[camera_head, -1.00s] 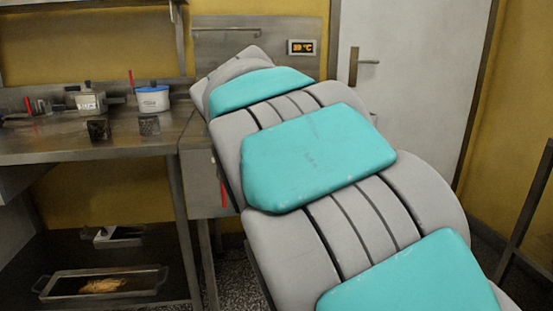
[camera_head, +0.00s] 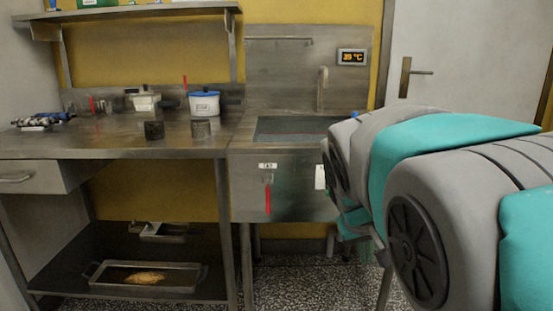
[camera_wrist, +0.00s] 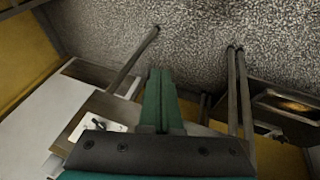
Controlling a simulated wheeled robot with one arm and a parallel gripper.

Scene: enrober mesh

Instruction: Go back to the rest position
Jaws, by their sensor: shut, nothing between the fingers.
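My gripper shows in the wrist view (camera_wrist: 161,74) as two green fingers pressed together, empty, over the speckled floor. In the head view my grey and teal arm fills the right side. It bends down in front of the sink, and the green end of it is mostly hidden behind the arm links, so the fingertips cannot be made out there. Nothing is held.
A steel sink (camera_head: 290,187) stands close behind my arm. The steel worktop (camera_head: 85,144) at left carries a white tub with blue lid (camera_head: 204,104) and two dark cups. A tray (camera_head: 190,283) lies on the low shelf. The door (camera_head: 460,60) is back right.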

